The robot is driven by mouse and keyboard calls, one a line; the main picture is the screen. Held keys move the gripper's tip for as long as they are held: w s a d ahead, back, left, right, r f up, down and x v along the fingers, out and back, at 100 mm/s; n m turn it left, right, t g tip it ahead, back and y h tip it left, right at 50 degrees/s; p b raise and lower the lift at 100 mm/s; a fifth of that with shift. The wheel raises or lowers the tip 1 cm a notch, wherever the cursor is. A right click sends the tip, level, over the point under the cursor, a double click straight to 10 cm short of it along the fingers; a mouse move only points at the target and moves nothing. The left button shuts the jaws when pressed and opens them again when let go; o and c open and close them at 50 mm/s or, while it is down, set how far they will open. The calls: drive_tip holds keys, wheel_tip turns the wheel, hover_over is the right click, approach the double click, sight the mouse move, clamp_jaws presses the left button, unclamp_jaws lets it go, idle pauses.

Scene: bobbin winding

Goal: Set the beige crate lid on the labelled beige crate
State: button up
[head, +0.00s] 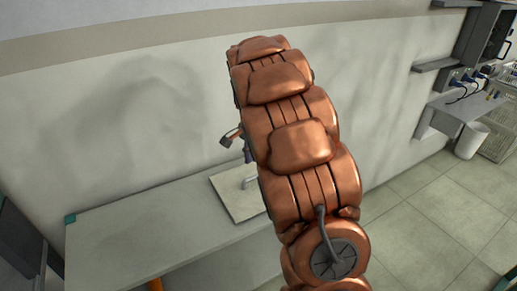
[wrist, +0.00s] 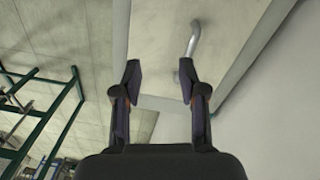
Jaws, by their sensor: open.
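My gripper (wrist: 161,80) is open in the wrist view, its two dark fingers apart with nothing between them. In the head view my copper arm fills the middle, and a small dark tip, perhaps a finger of my gripper, shows at its left edge. I cannot make out the beige crate lid or the labelled beige crate for certain in either view. A pale flat square piece (head: 228,193) lies on the table, partly hidden behind my arm; I cannot tell whether it is the lid.
The long grey table (head: 135,228) stands against the wall, its left part bare. A white bin (head: 471,141) stands at the right on the tiled floor. In the wrist view a green-framed rack (wrist: 60,85) is at left, and a grey bent pipe (wrist: 193,40) at top.

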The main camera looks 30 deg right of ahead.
drive_tip(key=w+d+f+m, duration=0.2)
drive_tip(key=w+d, duration=0.1)
drive_tip(key=w+d+f+p, duration=0.1)
drive_tip(key=w+d, duration=0.1)
drive_tip(key=shift+w+d+m, duration=0.1)
drive_tip(key=shift+w+m, duration=0.05)
drive_tip(key=shift+m, duration=0.25)
drive_tip(key=shift+f+b, duration=0.3)
drive_tip(key=shift+f, duration=1)
drive_tip(key=shift+f+b, duration=0.95)
drive_tip(key=shift+f, duration=2.15)
clamp_jaws()
drive_tip(key=shift+r+p, duration=0.3)
drive_tip(key=shift+r, duration=2.2)
